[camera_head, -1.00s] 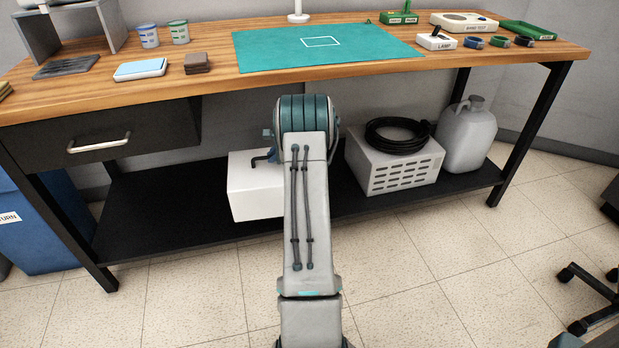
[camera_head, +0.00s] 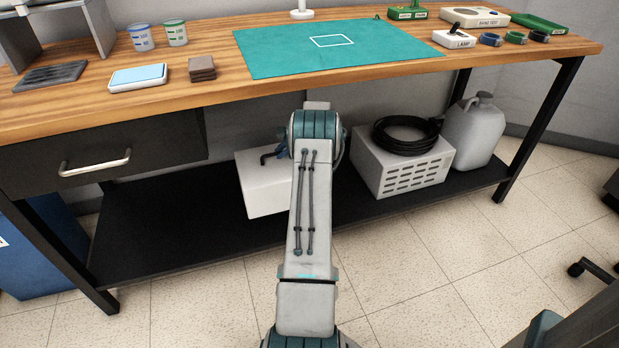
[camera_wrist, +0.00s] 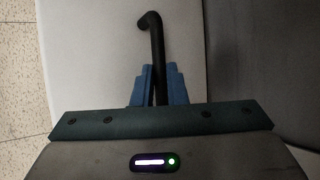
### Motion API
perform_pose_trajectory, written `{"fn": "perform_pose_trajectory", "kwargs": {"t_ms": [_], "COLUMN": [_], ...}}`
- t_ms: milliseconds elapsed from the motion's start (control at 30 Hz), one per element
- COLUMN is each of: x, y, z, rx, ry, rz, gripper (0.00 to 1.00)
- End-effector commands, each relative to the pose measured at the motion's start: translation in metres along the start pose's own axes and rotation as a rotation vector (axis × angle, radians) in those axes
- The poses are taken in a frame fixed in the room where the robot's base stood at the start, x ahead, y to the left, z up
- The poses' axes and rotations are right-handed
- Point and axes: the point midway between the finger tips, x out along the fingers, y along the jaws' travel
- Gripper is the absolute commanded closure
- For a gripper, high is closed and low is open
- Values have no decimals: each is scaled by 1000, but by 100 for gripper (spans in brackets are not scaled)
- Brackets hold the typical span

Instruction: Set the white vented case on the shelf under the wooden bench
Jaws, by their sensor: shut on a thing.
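A plain white case (camera_head: 262,190) shows left of my arm in the head view, at the black shelf (camera_head: 160,232) under the wooden bench (camera_head: 215,90). No vents show on its visible sides, and my arm hides its right part. In the wrist view my gripper (camera_wrist: 160,98) is shut on the bent black handle (camera_wrist: 152,24) above the white case surface (camera_wrist: 90,60). I cannot tell whether the case touches the shelf. A second white box (camera_head: 405,178), with slots in its front, stands on the shelf to the right.
A coiled black cable (camera_head: 405,133) lies on the slotted box. A grey jug (camera_head: 472,135) stands at the shelf's right end. The shelf's left part is bare. A drawer (camera_head: 100,160) hangs above it, and a blue bin (camera_head: 40,250) stands at the left.

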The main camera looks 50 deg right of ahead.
Motion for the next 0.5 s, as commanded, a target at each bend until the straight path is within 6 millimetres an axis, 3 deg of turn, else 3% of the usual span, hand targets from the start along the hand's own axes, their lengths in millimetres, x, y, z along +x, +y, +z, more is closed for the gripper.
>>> {"fn": "perform_pose_trajectory", "kwargs": {"t_ms": [167, 500], "x": [6, 54], "y": [3, 39], "z": [6, 48], "rx": [-2, -4], "ry": [-1, -3], "rz": [-4, -2], "gripper": [100, 100]}}
